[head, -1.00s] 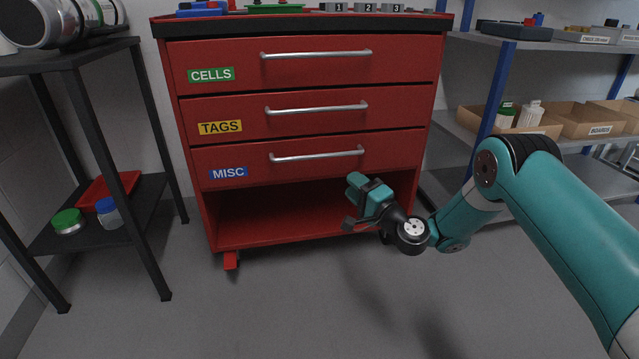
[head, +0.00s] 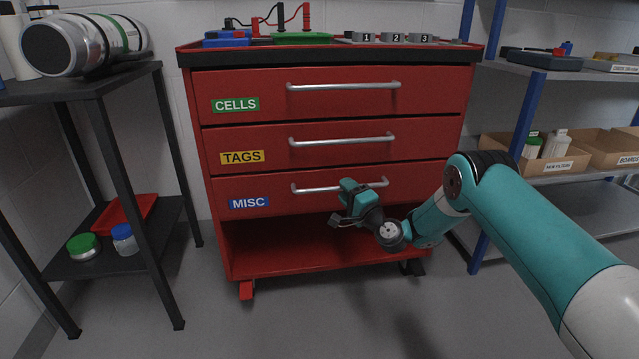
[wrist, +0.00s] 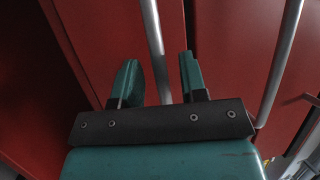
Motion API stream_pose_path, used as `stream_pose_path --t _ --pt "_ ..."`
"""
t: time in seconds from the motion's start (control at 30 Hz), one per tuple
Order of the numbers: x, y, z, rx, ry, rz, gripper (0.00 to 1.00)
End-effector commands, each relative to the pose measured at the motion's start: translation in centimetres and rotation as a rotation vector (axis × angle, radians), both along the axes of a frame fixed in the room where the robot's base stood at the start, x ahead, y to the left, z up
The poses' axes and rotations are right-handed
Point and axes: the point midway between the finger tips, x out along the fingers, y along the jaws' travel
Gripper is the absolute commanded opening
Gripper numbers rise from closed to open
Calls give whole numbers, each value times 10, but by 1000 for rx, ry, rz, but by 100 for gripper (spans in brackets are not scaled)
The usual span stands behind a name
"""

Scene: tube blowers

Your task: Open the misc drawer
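The misc drawer (head: 420,187) is the lowest of three red drawers, with a blue MISC label (head: 249,203). It looks shut, flush with the drawers above. Its silver bar handle (head: 312,190) is partly hidden behind my gripper (head: 345,187) in the head view. In the wrist view, my gripper (wrist: 158,78) is open, with its two teal fingers apart. The handle bar (wrist: 152,40) runs between the fingers in that picture, with gaps on both sides. I cannot tell whether the fingertips reach past the bar in depth.
The tags drawer (head: 300,157) and cells drawer (head: 440,90) are above. An open red shelf (head: 280,258) is below. A black side table (head: 95,88) stands left and a blue-posted rack (head: 525,110) right. The floor in front is clear.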

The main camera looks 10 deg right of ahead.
Motion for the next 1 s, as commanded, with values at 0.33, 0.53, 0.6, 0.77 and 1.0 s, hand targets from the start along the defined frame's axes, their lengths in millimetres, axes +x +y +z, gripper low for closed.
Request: stream_pose_path --t 0.33,0.53,0.6,0.77,1.0 --pt "5 4 2 -1 1 -1 39" --pt "5 8 2 -1 0 4 21" --pt "5 8 2 -1 0 3 5" --pt "5 7 2 0 0 2 0" --pt "5 6 2 -1 1 1 0"
